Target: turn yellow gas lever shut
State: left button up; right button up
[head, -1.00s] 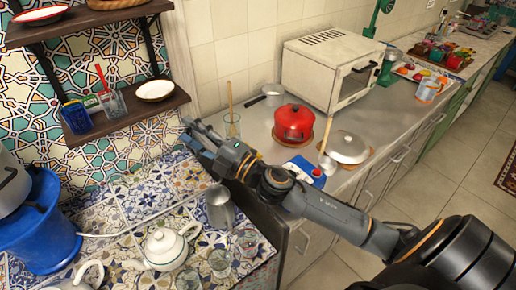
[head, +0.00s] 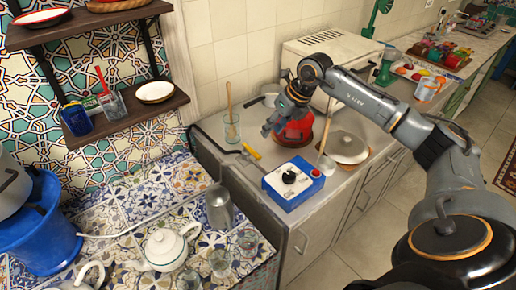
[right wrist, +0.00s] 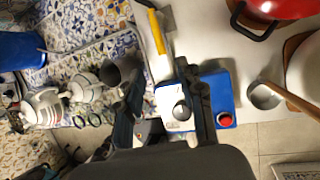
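The yellow gas lever (head: 252,151) sits low on the grey counter, at the end of a bent black pipe (head: 222,148). In the right wrist view the yellow lever (right wrist: 158,32) lies beyond the fingertips, near the top. My right gripper (head: 271,125) is raised above the counter, to the right of the lever and in front of the red pot. In the right wrist view its two fingers (right wrist: 162,82) stand apart with nothing held between them. The gripper is clear of the lever. My left gripper is out of view.
A blue and white box (head: 292,185) with a black knob and red button stands on the counter near the lever. A red pot (head: 297,128), a glass (head: 232,127) and a lidded pan (head: 347,147) are close by. A metal pitcher (head: 219,205) and white teapot (head: 165,248) stand on tiles.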

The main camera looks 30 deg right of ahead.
aim_at(256, 153)
jog(key=p+x, duration=0.2)
jog(key=x, duration=1)
jog(key=shift+a+p, duration=0.1)
jog(key=shift+p, duration=0.2)
grip_shut()
